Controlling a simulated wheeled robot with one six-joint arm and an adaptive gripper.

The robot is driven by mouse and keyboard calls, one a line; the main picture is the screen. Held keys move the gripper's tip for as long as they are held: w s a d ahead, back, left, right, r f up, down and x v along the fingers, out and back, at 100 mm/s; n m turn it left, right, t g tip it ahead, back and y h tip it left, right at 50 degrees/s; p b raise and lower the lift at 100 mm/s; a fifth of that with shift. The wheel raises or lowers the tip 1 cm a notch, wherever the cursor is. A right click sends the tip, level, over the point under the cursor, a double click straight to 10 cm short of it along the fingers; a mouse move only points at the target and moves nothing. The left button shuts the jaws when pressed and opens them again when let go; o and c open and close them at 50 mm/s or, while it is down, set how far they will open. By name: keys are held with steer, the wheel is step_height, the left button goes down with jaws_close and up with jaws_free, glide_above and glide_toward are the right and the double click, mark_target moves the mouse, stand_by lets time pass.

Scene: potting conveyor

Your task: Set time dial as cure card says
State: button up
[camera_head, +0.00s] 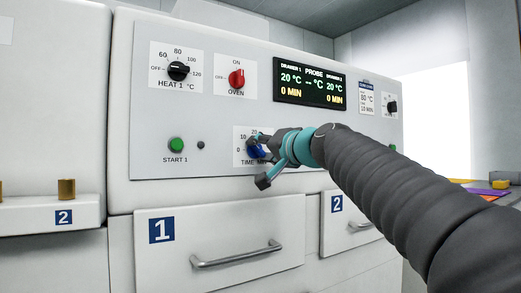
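The time dial (257,152) is a blue knob low on the front panel, on a white plate with the marks 0, 10 and 20 visible. My gripper (256,160) is right at it and covers its right side, so its pointer setting is hidden. One dark fingertip is at the knob's upper left and another part juts out below it. I cannot tell whether the fingers touch or grip the knob. The cure card (366,99) is at the panel's right and seems to read 80 °C, 10 MIN. The display (309,83) shows 20 °C and 0 MIN for both drawers.
The black heat 1 dial (178,71), red oven switch (237,79) and green start 1 button (176,145) are on the same panel. Another black dial (392,107) is at the right. The drawer 1 handle (238,255) sticks out below the panel.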

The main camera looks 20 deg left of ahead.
steer(key=o, duration=0.3)
steer(key=shift+f, duration=0.1)
steer(key=shift+o, duration=0.2)
steer(key=shift+d, duration=0.1)
steer(key=v, duration=1.2)
